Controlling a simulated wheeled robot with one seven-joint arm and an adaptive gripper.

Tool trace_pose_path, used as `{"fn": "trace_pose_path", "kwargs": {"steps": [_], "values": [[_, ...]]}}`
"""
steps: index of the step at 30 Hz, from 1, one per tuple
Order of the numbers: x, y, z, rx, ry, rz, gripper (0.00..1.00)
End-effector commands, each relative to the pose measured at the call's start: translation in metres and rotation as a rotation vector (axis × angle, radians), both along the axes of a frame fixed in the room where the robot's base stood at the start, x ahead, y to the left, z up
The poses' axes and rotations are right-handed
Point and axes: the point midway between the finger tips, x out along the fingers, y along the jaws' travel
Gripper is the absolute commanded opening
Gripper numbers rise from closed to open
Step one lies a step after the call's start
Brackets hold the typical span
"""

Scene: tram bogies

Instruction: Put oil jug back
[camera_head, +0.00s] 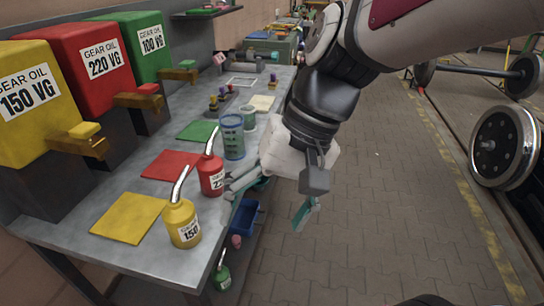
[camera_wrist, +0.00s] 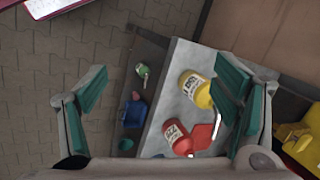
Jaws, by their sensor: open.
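A yellow oil jug (camera_head: 182,222) marked 150 and a red oil jug (camera_head: 211,174) stand upright on the grey workbench (camera_head: 100,256). Both also show in the wrist view, yellow (camera_wrist: 196,88) and red (camera_wrist: 178,138). A small green oil jug (camera_head: 221,276) is lower down, beside and below the bench top; it also shows in the wrist view (camera_wrist: 142,70). Yellow (camera_head: 130,217), red (camera_head: 171,165) and green (camera_head: 197,131) mats lie on the bench. My gripper (camera_head: 276,200) is open and empty beside the bench edge. In the wrist view its fingers (camera_wrist: 160,82) are wide apart.
Yellow, red and green gear oil canisters (camera_head: 105,58) with taps line the bench's back. Measuring cups (camera_head: 232,137) stand near the middle. A blue bin (camera_head: 246,217) is below the bench edge. The paved floor (camera_head: 390,220) to the right is clear; wheelsets (camera_head: 500,145) lie beyond.

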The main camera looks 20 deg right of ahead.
Motion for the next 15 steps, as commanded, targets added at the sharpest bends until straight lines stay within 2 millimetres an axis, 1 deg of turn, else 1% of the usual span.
{"fn": "trace_pose_path", "kwargs": {"steps": [1, 3, 6, 10, 15], "values": [[-0.013, -0.009, 0.003, -0.068, -0.053, 0.047, 0.82], [-0.027, -0.025, 0.006, -0.161, -0.115, 0.103, 0.82], [-0.042, -0.045, 0.009, -0.272, -0.190, 0.169, 0.82], [-0.053, -0.063, 0.012, -0.372, -0.259, 0.222, 0.82], [-0.057, -0.074, 0.014, -0.424, -0.293, 0.246, 0.82]]}}
